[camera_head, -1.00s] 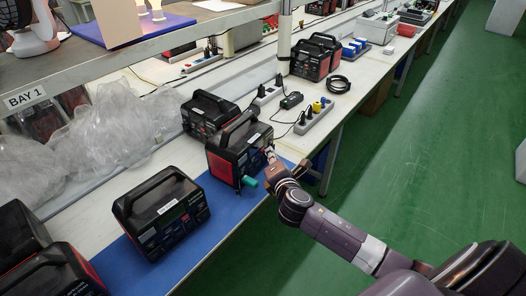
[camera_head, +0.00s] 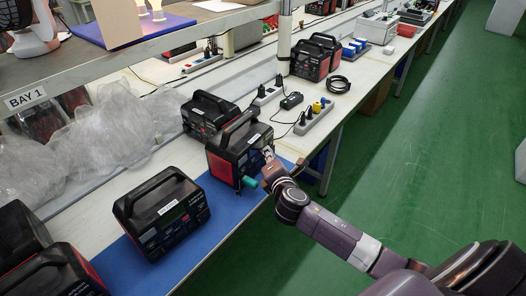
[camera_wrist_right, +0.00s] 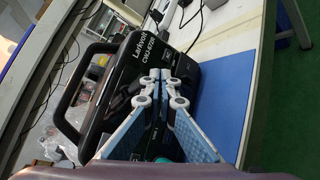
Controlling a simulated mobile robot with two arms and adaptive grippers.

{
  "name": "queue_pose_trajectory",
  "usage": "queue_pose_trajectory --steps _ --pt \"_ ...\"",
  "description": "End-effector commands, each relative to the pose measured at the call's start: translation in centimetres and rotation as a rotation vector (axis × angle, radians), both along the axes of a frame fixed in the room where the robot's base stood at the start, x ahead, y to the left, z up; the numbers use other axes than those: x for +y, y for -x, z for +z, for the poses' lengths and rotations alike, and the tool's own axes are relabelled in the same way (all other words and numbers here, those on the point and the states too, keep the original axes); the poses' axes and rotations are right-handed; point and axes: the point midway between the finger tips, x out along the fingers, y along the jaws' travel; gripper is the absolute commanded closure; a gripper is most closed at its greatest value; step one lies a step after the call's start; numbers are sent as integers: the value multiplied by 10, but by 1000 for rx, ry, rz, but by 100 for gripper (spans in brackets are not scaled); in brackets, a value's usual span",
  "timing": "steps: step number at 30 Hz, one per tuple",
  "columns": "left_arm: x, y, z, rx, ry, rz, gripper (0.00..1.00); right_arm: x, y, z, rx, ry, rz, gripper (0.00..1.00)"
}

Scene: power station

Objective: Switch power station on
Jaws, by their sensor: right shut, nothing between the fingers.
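The power station (camera_head: 236,146) is a black and red box with a top handle, standing on the blue mat (camera_head: 237,205) near the bench's front edge. A teal plug-like piece (camera_head: 249,182) sticks out at its front. My right gripper (camera_head: 268,154) is at its front panel, beside the teal piece. In the right wrist view, the gripper (camera_wrist_right: 160,77) is shut and empty, its tips against or very close to the panel of the power station (camera_wrist_right: 125,80); contact cannot be told. The fingers hide part of the panel, so the switch is not clear. My left gripper is not in view.
Another black power station (camera_head: 163,212) stands to the left on the mat, and one (camera_head: 208,115) stands just behind. A power strip (camera_head: 313,118) and a black adapter (camera_head: 290,101) lie to the right. Clear plastic wrap (camera_head: 115,125) lies behind. Green floor is open at right.

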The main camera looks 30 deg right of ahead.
Motion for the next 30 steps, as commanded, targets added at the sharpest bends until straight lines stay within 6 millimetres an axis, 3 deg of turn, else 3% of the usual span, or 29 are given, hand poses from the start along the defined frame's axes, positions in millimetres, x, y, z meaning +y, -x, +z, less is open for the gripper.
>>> queue_pose_trajectory --steps 20,30 --pt "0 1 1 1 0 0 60 1 -2 -1 1 0 0 100" --pt "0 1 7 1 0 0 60 -4 8 1 0 1 0 100"
